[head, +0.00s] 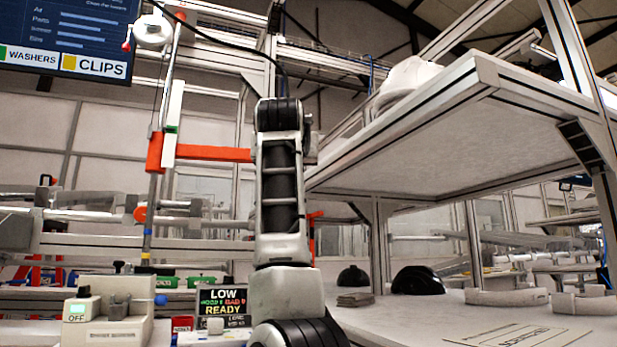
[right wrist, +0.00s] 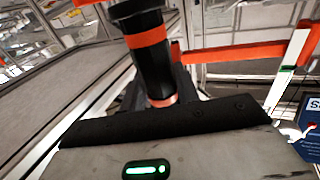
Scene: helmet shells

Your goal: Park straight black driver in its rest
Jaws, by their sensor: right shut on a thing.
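The straight black driver (right wrist: 154,72), a black cylinder with orange bands, stands out from my right gripper (right wrist: 164,97) in the right wrist view. The gripper is shut on it, with its dark fingers mostly hidden behind the driver. In the head view my right arm rises through the middle; its gripper and the driver cannot be made out there. An orange bar (head: 215,153) runs from a vertical pole to behind that arm; it also shows in the right wrist view (right wrist: 235,53), to the right of the driver. I cannot tell which part is the rest. My left gripper is out of view.
A raised white shelf (head: 440,140) with a pale helmet shell (head: 404,80) overhangs the right side. Dark shells (head: 417,280) sit on the bench below. A beige switch box (head: 108,312) and a small sign (head: 222,303) stand at the front left. A cable hangs overhead.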

